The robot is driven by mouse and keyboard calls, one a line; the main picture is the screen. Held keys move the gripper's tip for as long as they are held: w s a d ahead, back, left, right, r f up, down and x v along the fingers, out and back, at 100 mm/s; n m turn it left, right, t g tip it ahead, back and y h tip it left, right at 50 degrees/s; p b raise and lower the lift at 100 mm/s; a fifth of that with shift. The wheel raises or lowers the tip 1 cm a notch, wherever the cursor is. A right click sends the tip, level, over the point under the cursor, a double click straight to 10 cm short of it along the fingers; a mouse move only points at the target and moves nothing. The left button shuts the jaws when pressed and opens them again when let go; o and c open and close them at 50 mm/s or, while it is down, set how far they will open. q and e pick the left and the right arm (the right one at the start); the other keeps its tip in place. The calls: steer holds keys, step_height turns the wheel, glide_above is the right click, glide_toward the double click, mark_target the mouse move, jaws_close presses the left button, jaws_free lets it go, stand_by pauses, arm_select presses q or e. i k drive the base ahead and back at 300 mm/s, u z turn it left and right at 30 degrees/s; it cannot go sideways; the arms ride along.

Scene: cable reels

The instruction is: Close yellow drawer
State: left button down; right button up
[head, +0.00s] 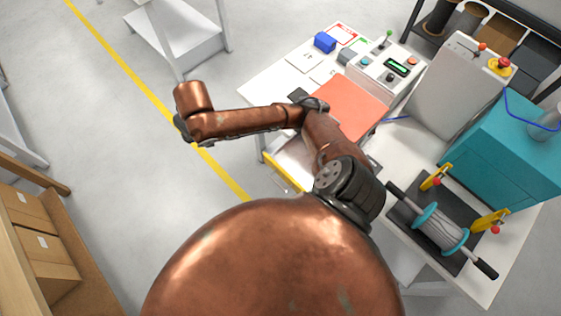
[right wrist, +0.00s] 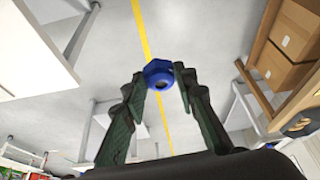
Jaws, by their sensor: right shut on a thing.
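The yellow drawer (head: 283,173) is at the front left of the white workbench in the head view. Its yellow front stands out from the bench, so it is open, and pale interior shows behind the front. My copper arm crosses over the bench and hides part of the drawer. In the right wrist view, my right gripper (right wrist: 160,78) is shut on a blue part (right wrist: 159,72), six-sided with a dark hole, held at the fingertips above the floor. I cannot make out this gripper or the blue part in the head view. My left gripper is not in view.
On the workbench lie a salmon mat (head: 350,106), a blue block (head: 325,42), a control box (head: 388,72) and a cable reel (head: 440,228) on a dark base. A teal cabinet (head: 495,150) stands at right. Cardboard boxes (head: 38,240) sit lower left. The floor left of the bench is clear.

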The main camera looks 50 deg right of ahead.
mark_target(292, 160)
steer(key=k, duration=0.25)
steer(key=z, duration=0.8)
